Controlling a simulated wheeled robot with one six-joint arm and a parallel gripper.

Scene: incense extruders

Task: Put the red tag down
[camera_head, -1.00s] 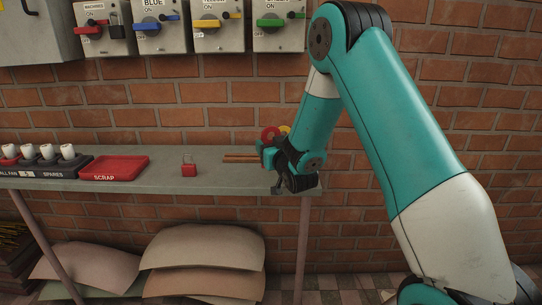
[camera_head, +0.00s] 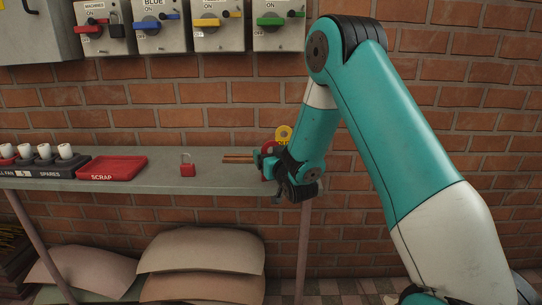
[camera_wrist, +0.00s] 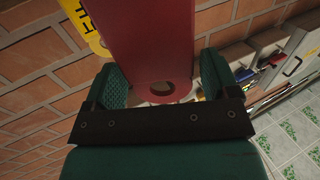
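The red tag (camera_wrist: 150,45) fills the upper middle of the wrist view, with a round hole near its close end. My gripper (camera_wrist: 163,85) has its green fingers on both sides of it and appears shut on it. In the head view the red tag (camera_head: 268,147) shows as a small red patch, partly hidden behind my gripper (camera_head: 262,165). My gripper is over the right end of the grey bench (camera_head: 215,186); I cannot tell whether the tag touches the bench.
A yellow tag (camera_head: 283,133) is behind my gripper. Brown sticks (camera_head: 238,159), a red padlock (camera_head: 187,168), a red scrap tray (camera_head: 118,167) and a spares rack (camera_head: 50,172) are on the bench. Switch boxes (camera_head: 220,25) hang above. The bench between padlock and sticks is clear.

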